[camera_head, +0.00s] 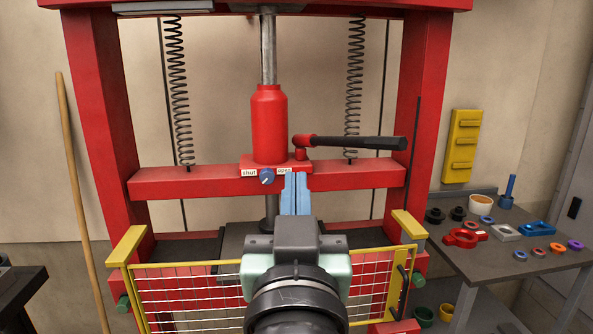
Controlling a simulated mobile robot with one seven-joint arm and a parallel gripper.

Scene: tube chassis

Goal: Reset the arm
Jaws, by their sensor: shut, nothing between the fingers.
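My gripper (295,178) is in the lower middle of the head view, with its blue fingers pointing up and away from me. The fingers are together and hold nothing. My wrist hides the middle of the yellow mesh guard (190,297) and part of the press bed.
The red press frame (427,90) has a red cylinder (269,125), a dark-handled lever (360,143) and two springs. A grey table (470,262) at right holds several small parts. A wooden pole (80,190) leans at left. A dark table edge (25,290) is at lower left.

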